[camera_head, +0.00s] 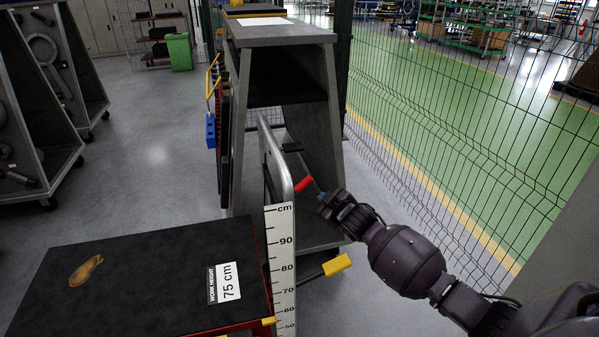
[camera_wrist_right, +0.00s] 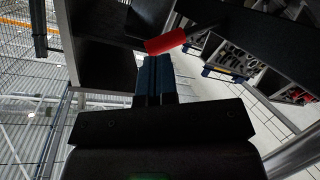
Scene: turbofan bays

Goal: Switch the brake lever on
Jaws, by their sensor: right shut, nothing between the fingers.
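A lever with a red grip (camera_head: 304,184) stands beside the metal frame of the cart, just left of my right gripper. The red grip (camera_wrist_right: 165,41) also shows in the right wrist view, tilted, directly past the fingertips. My right gripper (camera_head: 325,198) is shut and empty, with its tips close to the red grip. In the wrist view its blue fingers (camera_wrist_right: 155,72) are together and end just below the grip; I cannot tell whether they touch it. My left gripper is not in view.
A yellow handle (camera_head: 337,264) on a dark rod sticks out lower down. A black-topped work table (camera_head: 140,275) with a height scale (camera_head: 281,255) is at the lower left. A grey stand (camera_head: 333,120) rises behind the lever. A wire fence (camera_head: 450,130) runs along the right.

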